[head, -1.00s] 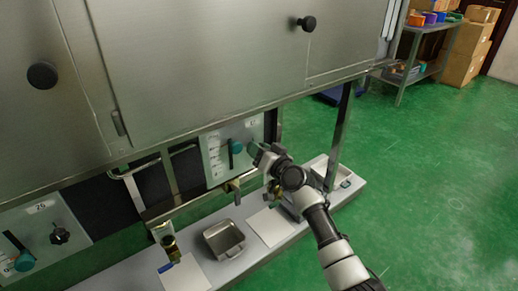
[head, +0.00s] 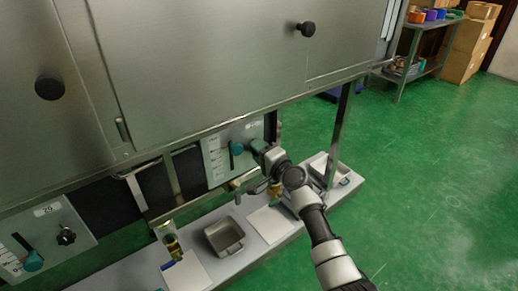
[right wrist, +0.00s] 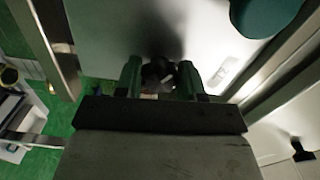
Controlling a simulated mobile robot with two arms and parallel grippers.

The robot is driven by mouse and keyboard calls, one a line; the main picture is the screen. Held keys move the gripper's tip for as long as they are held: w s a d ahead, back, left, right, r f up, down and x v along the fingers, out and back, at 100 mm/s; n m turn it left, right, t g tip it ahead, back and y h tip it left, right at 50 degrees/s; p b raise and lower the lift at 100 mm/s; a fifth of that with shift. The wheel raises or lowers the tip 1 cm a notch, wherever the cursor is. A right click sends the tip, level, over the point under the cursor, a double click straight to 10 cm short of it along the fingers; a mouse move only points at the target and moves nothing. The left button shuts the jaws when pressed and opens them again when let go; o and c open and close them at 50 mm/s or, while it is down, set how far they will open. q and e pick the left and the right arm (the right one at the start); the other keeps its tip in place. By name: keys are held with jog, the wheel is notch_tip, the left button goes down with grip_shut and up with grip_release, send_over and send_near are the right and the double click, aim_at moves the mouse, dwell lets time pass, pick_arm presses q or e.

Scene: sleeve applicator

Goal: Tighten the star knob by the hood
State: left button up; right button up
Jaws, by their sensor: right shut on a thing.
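The steel hood (head: 215,65) fills the upper left of the head view. Below it hangs a pale control panel (head: 216,166) with a scale and a teal-knobbed lever (head: 237,149). My right gripper (head: 259,147) is at the right part of this panel, beside the teal knob. In the right wrist view, the fingers of my right gripper (right wrist: 158,76) are shut on a dark star knob (right wrist: 157,70), one finger on each side. In the head view my gripper hides this knob. My left gripper is not in view.
A second panel with a black star knob (head: 66,236) and teal lever (head: 33,260) is at lower left. A steel pan (head: 224,236) stands on the grey ledge below. A steel post (head: 340,135) stands right of my arm. Green floor at right is open.

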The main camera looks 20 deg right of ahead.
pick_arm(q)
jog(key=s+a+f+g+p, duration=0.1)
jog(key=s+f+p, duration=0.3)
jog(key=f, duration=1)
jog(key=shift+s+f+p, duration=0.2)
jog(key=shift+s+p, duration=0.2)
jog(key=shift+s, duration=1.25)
pick_arm(e)
jog(key=shift+f+m, duration=0.15)
jog(key=shift+m, duration=5.75)
jog(key=o, duration=0.9)
jog(key=shift+s, duration=0.1)
